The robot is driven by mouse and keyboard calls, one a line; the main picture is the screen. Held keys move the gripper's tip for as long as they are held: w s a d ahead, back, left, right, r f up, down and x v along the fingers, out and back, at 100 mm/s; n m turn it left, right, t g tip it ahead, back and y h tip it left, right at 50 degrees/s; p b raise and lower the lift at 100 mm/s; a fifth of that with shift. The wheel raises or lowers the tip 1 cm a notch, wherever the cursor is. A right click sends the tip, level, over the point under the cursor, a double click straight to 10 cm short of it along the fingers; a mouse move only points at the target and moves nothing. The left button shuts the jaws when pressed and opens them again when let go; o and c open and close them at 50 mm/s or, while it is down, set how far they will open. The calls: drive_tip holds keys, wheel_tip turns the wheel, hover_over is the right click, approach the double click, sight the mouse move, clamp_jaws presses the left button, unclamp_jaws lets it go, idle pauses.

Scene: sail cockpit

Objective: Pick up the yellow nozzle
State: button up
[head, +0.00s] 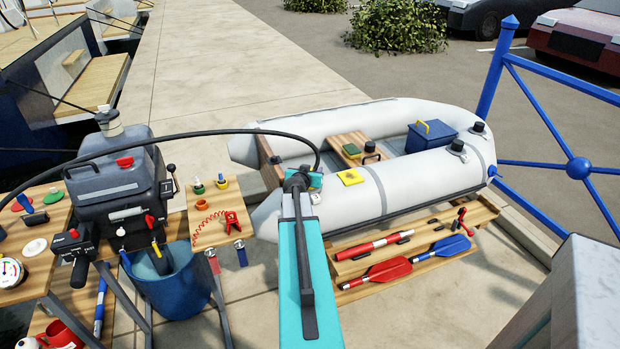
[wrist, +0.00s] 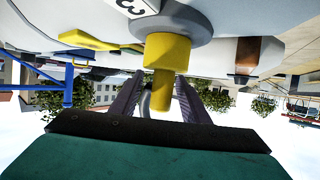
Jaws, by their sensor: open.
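The yellow nozzle (wrist: 165,50) shows in the wrist view as a stepped yellow cylinder, wider at the end by a round grey fitting (wrist: 172,24) on the pale inflatable tube. Its narrower end points between the two dark fingers of my gripper (wrist: 160,95). The fingers are apart, one on each side of the nozzle's narrow end, with light visible around it. I cannot tell whether either finger touches it. In the head view my teal arm reaches to the dinghy's near tube (head: 390,191), and its end hides the nozzle.
A yellow flat piece (head: 350,177) lies on the tube just right of my arm's end. A black hose (head: 230,131) arches in from the left. An outboard motor (head: 115,190) stands left, over a blue bucket (head: 175,285). Paddles lie on a wooden rack (head: 360,265) at right.

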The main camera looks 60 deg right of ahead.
drive_tip(key=shift+w+d+f, duration=0.15)
drive_tip(key=shift+d+f, duration=0.1)
drive_tip(key=shift+d, duration=0.2)
idle(0.3)
clamp_jaws()
drive_tip(key=shift+r, duration=0.15)
